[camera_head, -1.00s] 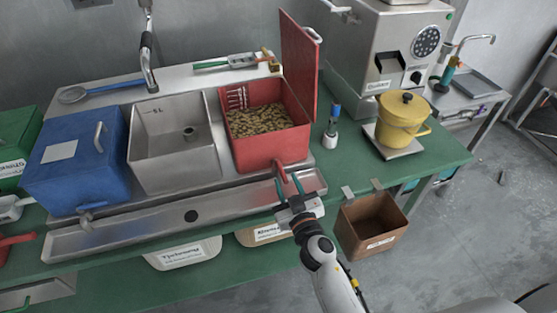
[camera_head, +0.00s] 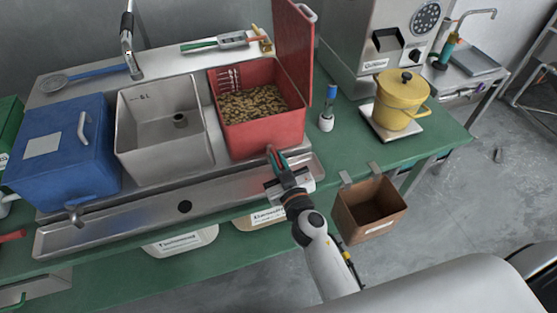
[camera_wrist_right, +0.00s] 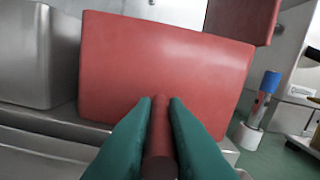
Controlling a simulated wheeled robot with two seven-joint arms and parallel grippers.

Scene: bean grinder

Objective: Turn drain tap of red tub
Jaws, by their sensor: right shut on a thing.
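The red tub (camera_head: 268,137) stands open at the middle of the bench, with its lid (camera_head: 293,50) raised on the right and brown beans (camera_head: 252,103) inside. It also fills the middle of the right wrist view (camera_wrist_right: 165,70). My right gripper (camera_head: 278,160) is at the tub's front, above the metal trough. Its green fingers are shut on the red drain tap (camera_wrist_right: 160,140), a round bar between them in the wrist view. The fingers hide most of the tap in the head view. My left gripper is not in view.
A steel basin (camera_head: 165,130) and a closed blue tub (camera_head: 65,150) stand left of the red tub. The trough (camera_head: 130,222) runs along their fronts. A brown bin (camera_head: 370,208) hangs at the bench edge, right of my arm. A yellow pot (camera_head: 400,100) stands at the right.

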